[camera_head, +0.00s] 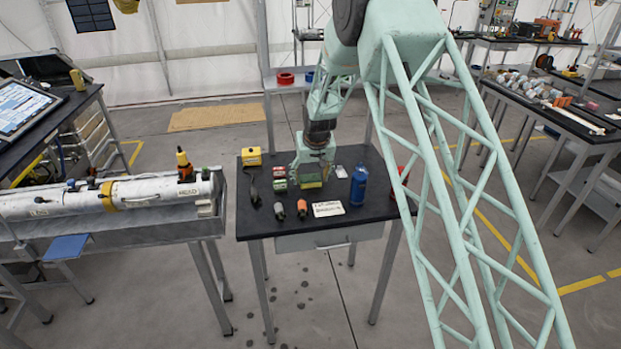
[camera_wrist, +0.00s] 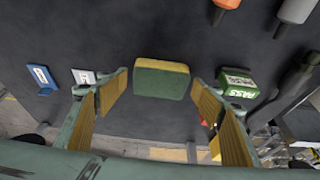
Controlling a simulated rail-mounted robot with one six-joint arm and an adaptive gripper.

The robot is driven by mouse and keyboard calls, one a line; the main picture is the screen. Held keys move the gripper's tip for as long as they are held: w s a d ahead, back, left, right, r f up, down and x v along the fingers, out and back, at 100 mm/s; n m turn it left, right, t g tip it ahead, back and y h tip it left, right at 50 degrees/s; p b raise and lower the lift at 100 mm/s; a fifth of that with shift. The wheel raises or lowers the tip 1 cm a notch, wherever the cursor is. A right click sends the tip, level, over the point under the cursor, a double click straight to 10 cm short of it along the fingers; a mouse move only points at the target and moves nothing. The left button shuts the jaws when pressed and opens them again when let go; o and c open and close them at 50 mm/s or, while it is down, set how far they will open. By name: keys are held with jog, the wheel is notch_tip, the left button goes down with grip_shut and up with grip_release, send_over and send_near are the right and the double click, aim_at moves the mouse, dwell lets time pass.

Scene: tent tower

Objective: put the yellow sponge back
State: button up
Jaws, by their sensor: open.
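The sponge (camera_wrist: 161,80), with a yellow layer and a green layer, lies on the dark tabletop. In the wrist view it sits between the two open fingers of my gripper (camera_wrist: 160,97), with a gap on each side. In the head view my gripper (camera_head: 311,172) is low over the middle of the small black table (camera_head: 375,208), and the sponge (camera_head: 312,183) shows between and below its fingers. The gripper is open and holds nothing. I cannot tell how far the fingertips are from the tabletop.
A green PASS box (camera_wrist: 237,84) is close beside the right finger. A blue bottle (camera_head: 358,186) stands to the right, with a red item (camera_head: 402,175) beyond. A yellow box (camera_head: 251,156) is at the back left. A white label card (camera_head: 328,209) and an orange-tipped tool (camera_head: 302,208) lie in front.

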jog(key=v, duration=1.2)
jog(key=shift+p, duration=0.3)
jog(key=shift+d, duration=0.1)
dwell(0.6)
